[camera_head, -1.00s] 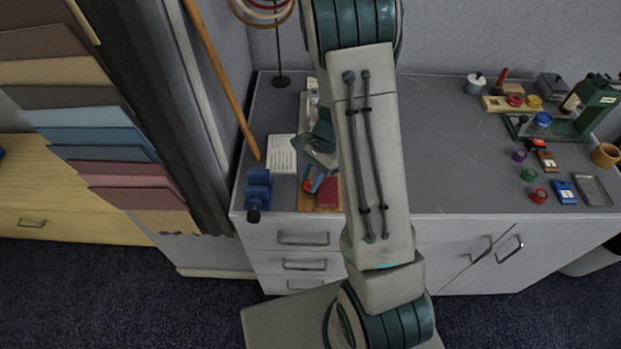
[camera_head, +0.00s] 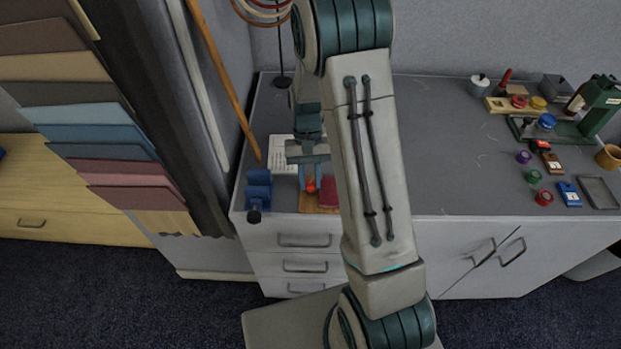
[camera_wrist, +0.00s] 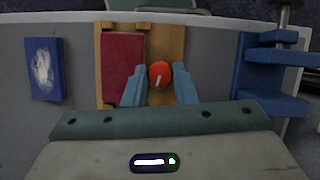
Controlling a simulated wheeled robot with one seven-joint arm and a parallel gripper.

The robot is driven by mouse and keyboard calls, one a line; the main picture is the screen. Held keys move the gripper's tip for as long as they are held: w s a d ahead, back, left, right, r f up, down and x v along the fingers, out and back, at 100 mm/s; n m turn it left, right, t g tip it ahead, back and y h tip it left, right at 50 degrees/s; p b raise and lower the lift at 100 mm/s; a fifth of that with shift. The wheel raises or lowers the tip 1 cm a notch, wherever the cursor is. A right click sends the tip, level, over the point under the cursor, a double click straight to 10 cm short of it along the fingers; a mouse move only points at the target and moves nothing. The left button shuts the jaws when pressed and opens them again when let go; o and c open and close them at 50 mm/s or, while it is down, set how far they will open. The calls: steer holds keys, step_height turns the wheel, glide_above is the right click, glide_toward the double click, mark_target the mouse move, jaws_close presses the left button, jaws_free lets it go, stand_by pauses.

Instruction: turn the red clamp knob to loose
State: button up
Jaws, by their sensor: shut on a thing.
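The red clamp knob (camera_head: 311,185) is a small round cap with a white mark, on a wooden board (camera_head: 316,209) near the table's front edge. In the wrist view the knob (camera_wrist: 160,72) sits beside a dark red block (camera_wrist: 122,66), and its white mark points toward the bottom of the picture. My gripper (camera_wrist: 160,84) has blue fingers, one on each side of the knob, and is shut on it. In the head view my gripper (camera_head: 311,178) is low over the board; the arm hides part of the area to the right.
A blue vise-like holder (camera_head: 258,190) stands close to the left; it also shows in the wrist view (camera_wrist: 270,75). A blue block (camera_wrist: 43,68) lies at the wrist view's left. A white card (camera_head: 282,154) lies behind. The mid-right tabletop is clear.

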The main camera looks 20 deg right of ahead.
steer(key=shift+a+n+h, duration=0.1)
steer(key=shift+n+h, duration=0.4)
steer(key=shift+n, duration=1.1)
steer(key=o, duration=1)
steer(key=b+v, duration=0.1)
steer(key=v, duration=1.3)
steer(key=shift+s+a, duration=0.1)
steer(key=shift+a, duration=0.05)
